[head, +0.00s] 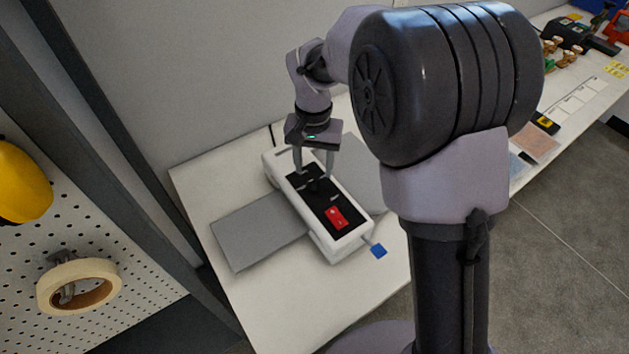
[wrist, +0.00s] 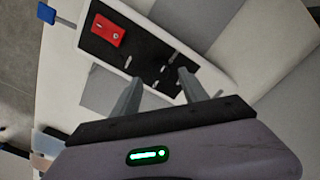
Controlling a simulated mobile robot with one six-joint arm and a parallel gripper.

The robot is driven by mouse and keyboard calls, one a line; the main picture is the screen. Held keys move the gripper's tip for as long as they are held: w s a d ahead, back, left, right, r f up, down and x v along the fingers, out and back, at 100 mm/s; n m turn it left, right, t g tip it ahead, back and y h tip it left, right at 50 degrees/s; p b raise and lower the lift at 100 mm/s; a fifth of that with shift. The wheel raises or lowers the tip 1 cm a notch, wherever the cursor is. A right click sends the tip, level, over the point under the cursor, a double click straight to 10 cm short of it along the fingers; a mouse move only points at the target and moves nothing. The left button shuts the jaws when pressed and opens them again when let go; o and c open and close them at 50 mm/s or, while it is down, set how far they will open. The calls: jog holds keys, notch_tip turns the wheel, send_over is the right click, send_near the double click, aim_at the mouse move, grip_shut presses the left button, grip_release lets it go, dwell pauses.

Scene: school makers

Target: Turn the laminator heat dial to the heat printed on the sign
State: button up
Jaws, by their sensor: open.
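The laminator (head: 345,251) is a white box with a black top panel on the white table. It also shows in the wrist view (wrist: 150,20). A red switch (head: 336,217) sits near one end of the panel and also shows in the wrist view (wrist: 105,31). The dark dial (head: 318,187) is hard to tell from the black panel; its setting is not readable. My gripper (head: 314,177) is open, pointing down over the panel, with its fingers on either side of the dial area. Whether they touch it I cannot tell. I cannot make out a readable heat sign.
Grey flat trays (head: 255,232) extend from both sides of the laminator. A pegboard with a tape roll (head: 78,286) stands at left. Another worktop with cards and tools runs along the back right.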

aim_at(314, 179)
notch_tip(314, 179, down, 4)
jog(key=shift+f+b, duration=0.15)
jog(key=shift+b, duration=0.4)
grip_shut()
